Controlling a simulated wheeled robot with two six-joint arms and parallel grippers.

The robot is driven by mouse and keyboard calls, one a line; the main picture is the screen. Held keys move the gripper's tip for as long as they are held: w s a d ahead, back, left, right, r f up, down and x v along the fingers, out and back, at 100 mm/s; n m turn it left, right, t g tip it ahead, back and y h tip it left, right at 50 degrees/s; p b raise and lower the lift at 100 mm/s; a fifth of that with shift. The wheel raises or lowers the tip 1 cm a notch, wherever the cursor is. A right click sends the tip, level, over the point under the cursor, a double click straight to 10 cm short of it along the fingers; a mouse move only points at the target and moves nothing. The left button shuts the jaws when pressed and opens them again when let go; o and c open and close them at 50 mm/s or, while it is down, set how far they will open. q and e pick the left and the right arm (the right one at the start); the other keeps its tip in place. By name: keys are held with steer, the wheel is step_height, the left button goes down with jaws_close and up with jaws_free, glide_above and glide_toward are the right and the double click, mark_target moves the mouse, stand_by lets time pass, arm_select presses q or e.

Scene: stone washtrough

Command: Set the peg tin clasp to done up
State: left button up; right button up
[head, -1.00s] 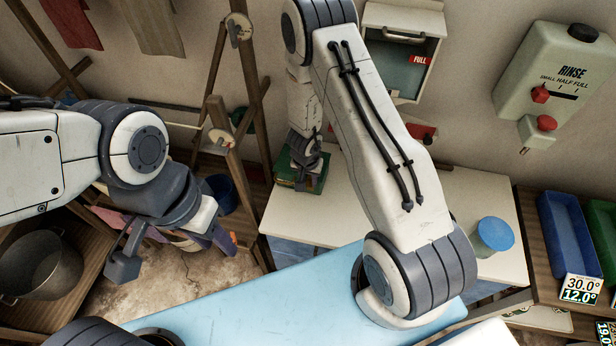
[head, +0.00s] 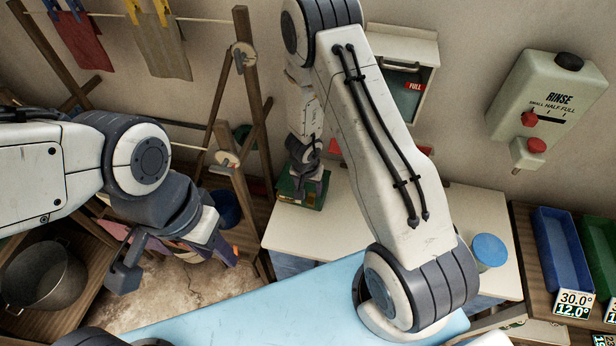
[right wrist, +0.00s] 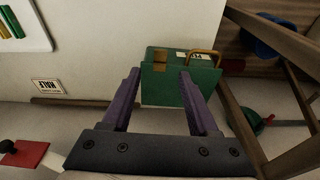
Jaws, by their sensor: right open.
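The peg tin, a green box (head: 290,190), stands at the left end of the pale worktop in the head view, partly covered by my right gripper (head: 308,182). In the right wrist view the tin (right wrist: 165,86) is just beyond the fingertips of my right gripper (right wrist: 159,76), which is open and empty. A brass loop (right wrist: 204,54) shows at the tin's upper right, beside a small white label. I cannot tell whether it is the clasp, or how the clasp is set. My left gripper (head: 226,252) hangs low at the left, away from the tin; its jaws are unclear.
The worktop (head: 390,225) carries a blue-lidded tub (head: 489,250) at the right. A wooden frame (head: 245,130) stands left of the tin. A wall cabinet (head: 405,45) and a rinse dispenser (head: 550,100) are behind. Blue and green trays (head: 562,250) are at the right.

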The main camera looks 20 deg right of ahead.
arm_select(q)
steer(key=shift+r, duration=0.65)
arm_select(e)
steer(key=r, duration=0.3)
steer(key=shift+s+a+r, duration=0.1)
steer(key=shift+s+a, duration=0.1)
steer(key=shift+s, duration=0.05)
steer(key=s+a+r+n+y+b, duration=0.3)
steer(key=a+n+b, duration=0.15)
steer(key=a, duration=0.45)
steer(key=s+a+r+n+y+b, duration=0.2)
steer(key=s+a+r+n+b, duration=0.15)
steer(key=a+b, duration=0.4)
arm_select(q)
step_height(320, 180, down, 20)
steer(key=b, duration=0.7)
steer(key=shift+r, duration=0.2)
arm_select(e)
steer(key=s+d+n+g+h, duration=0.1)
steer(key=s+n, duration=0.5)
steer(key=s, duration=1.1)
steer(key=shift+d+r+n+g+h, duration=0.25)
steer(key=shift+d+n+g+h, duration=0.05)
steer(key=shift+d+h, duration=0.55)
